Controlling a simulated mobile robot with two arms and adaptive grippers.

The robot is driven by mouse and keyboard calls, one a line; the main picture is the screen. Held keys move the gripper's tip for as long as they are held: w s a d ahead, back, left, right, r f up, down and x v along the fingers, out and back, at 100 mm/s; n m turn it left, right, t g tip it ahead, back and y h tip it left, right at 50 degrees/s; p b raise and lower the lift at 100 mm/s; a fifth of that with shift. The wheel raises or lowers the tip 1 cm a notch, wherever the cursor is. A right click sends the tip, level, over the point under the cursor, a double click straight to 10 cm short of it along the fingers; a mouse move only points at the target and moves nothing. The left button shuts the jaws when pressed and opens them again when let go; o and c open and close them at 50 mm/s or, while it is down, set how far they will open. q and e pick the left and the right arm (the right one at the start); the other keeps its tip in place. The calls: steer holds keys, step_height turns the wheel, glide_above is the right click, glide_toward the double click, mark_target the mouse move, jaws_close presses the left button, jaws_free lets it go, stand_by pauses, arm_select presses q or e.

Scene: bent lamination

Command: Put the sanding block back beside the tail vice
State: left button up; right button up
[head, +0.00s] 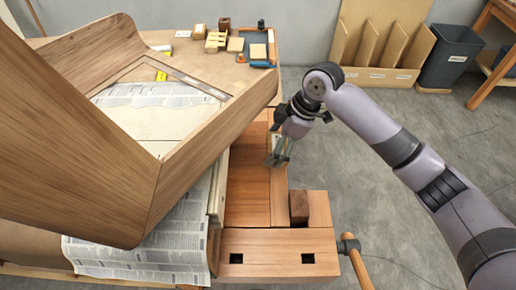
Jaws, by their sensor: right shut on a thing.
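My right gripper (280,152) is over the right side of the wooden workbench, fingers pointing down. It is shut on a small pale block, which I take to be the sanding block (271,143); the fingers hide most of it. I cannot tell whether the block touches the bench top. The tail vice (275,240) is at the bench's near right corner, with a wooden handle (361,268) sticking out at its right. A dark brown wooden block (299,207) stands upright on the vice's far side, apart from the gripper. My left gripper is not in view.
A large bent wooden frame (190,165) covers the left and middle of the bench, with newspaper (150,240) under it. The reddish bench strip (248,190) near the vice is clear.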

mark_target(253, 159)
steer(key=shift+a+f, duration=0.2)
steer(key=shift+a, duration=0.25)
steer(key=a+f, duration=0.1)
steer(key=a+f+p, duration=0.1)
steer(key=a, duration=0.1)
steer(key=shift+f, duration=0.1)
steer(key=shift+a+f, duration=0.15)
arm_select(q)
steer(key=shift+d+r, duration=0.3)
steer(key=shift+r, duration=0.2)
arm_select(e)
steer(key=shift+f, duration=0.1)
steer(key=o, duration=1.1)
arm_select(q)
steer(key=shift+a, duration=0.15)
